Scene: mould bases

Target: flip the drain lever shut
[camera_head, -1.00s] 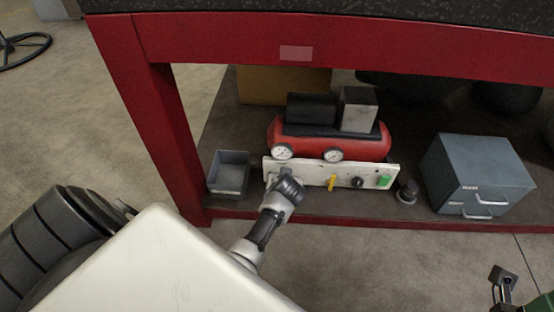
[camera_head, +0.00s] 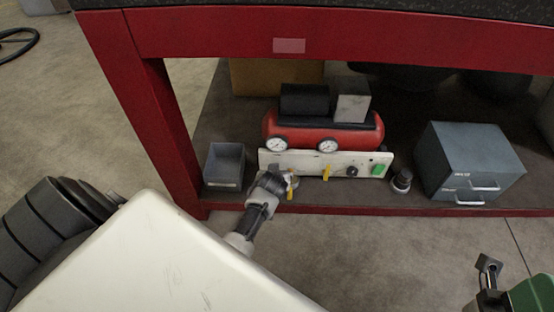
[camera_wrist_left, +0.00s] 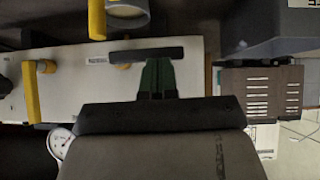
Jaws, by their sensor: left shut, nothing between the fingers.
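A white panel (camera_head: 345,163) faces me below the red tank. One yellow lever (camera_head: 326,173) hangs from the panel's middle; it also shows at the left of the left wrist view (camera_wrist_left: 32,92). Another yellow lever (camera_head: 291,189) is just right of my left gripper (camera_head: 285,182) and shows at the top of the wrist view (camera_wrist_left: 97,20). Labels are too small to read, so I cannot tell which is the drain lever. In the wrist view my left gripper (camera_wrist_left: 157,77) is shut and empty, with a dark bar (camera_wrist_left: 145,55) across its tips.
The red tank (camera_head: 345,138) with two gauges stands on the lower shelf under the red bench (camera_head: 400,45). A small grey bin (camera_head: 225,165) is to the left. A black knob, a green switch (camera_head: 378,170) and a blue-grey drawer box (camera_head: 470,160) are to the right.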

